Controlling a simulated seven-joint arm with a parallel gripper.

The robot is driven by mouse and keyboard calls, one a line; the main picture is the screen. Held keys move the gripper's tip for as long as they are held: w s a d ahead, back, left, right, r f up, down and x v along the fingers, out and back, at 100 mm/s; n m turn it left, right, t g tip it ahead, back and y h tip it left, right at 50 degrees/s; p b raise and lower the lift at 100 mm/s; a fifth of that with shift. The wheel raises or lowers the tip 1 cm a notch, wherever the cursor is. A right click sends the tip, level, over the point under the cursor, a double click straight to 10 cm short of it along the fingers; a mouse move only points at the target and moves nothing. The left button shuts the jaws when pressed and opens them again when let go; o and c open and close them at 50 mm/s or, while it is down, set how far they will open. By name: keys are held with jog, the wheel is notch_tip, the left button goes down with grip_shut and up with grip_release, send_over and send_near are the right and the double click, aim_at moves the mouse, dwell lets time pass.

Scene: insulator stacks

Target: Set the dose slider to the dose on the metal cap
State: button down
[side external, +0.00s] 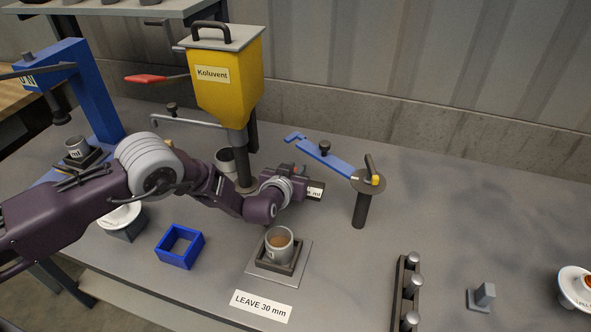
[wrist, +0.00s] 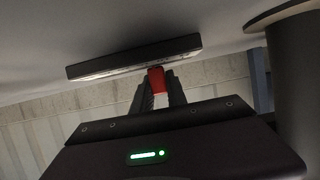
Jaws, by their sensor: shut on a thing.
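The dose slider shows in the wrist view as a red block (wrist: 156,79) below a dark bar (wrist: 135,58) with a pale scale strip along its edge. My gripper (wrist: 156,92) is shut on the red slider. In the side view my gripper (side external: 300,184) is right of the yellow hopper's spout, by a dark bar end with a white "ml" label (side external: 315,193). The slider's setting is not readable. Another metal cap (side external: 77,147) with a partly readable "ml" label stands under the blue press.
The yellow hopper (side external: 228,85), labelled "Koluvent", stands behind my wrist. A blue lever arm (side external: 325,156) on a post is to its right.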

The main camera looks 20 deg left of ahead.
dwell(0.8)
jog(key=shift+d, duration=0.4)
jog(key=c, duration=1.3)
grip_release()
jog(key=shift+a, duration=0.15)
jog(key=shift+s+a+r, duration=0.1)
jog(key=shift+s+a, duration=0.05)
jog(key=shift+s, duration=0.1)
jog(key=v, duration=0.6)
jog(key=s+a+r+m+g, duration=0.1)
jog(key=s+a+r, duration=0.2)
jog(key=r, duration=0.5)
jog(key=s+a+r+m+g+h, duration=0.1)
jog(key=s+a+r+g, duration=0.1)
jog(key=s+r, duration=0.4)
jog(key=s+a+r+m+g+h, duration=0.1)
jog(key=s+a+r+g, duration=0.1)
jog(key=r, duration=0.8)
jog(key=shift+s+a+r, duration=0.1)
jog(key=shift+s+a, duration=0.35)
jog(key=shift+s, duration=0.2)
jog(key=shift+s+a+r, duration=0.1)
jog(key=shift+s+a, duration=0.35)
jog(key=shift+s, duration=0.15)
